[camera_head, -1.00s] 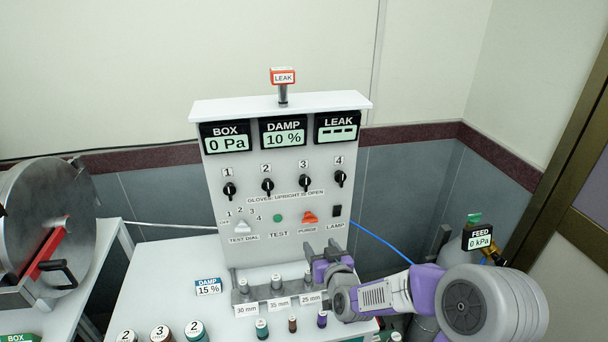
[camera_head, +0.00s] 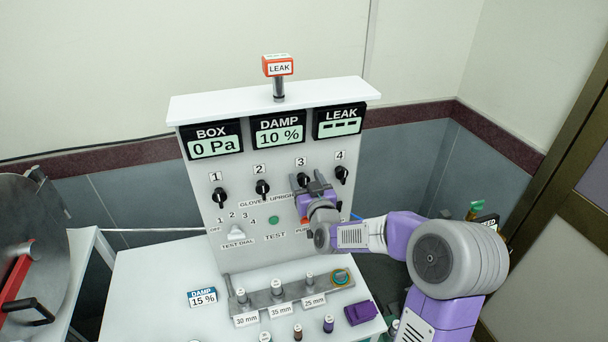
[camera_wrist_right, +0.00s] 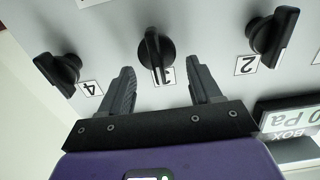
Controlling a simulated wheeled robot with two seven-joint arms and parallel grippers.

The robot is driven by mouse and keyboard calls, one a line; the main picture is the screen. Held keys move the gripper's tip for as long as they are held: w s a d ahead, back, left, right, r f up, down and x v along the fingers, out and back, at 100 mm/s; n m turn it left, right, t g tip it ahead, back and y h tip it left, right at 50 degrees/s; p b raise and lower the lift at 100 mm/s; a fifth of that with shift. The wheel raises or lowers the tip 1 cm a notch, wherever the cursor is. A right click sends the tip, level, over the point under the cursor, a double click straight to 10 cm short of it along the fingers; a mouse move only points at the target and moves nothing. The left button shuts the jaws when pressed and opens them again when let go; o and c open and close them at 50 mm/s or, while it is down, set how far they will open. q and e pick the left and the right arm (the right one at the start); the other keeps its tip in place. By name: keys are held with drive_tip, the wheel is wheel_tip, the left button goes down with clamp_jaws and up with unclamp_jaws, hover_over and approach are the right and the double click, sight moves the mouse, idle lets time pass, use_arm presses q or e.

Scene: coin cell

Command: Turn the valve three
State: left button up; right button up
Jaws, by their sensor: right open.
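The valve panel (camera_head: 200,215) stands upright on the white table, with black knobs numbered 1 to 4 in a row. Valve three's black knob (camera_head: 302,180) sits under its number 3, partly covered by my right gripper (camera_head: 309,182). In the right wrist view, the valve three knob (camera_wrist_right: 153,48) lies between and just beyond the two open fingertips (camera_wrist_right: 160,72); its handle looks about upright. Contact is not visible. The valve four knob (camera_wrist_right: 60,72) and valve two knob (camera_wrist_right: 272,35) flank it. My left gripper is not in view.
Below the knobs are the test dial (camera_head: 236,232), green test button (camera_head: 273,220) and a partly covered orange purge switch (camera_head: 304,226). A grey rack (camera_head: 262,298) with small pegs and a purple block (camera_head: 365,313) stand on the table. A red sign (camera_head: 278,66) tops the panel.

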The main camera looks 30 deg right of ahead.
drive_tip(key=shift+w+d, duration=0.15)
drive_tip(key=shift+w, duration=0.55)
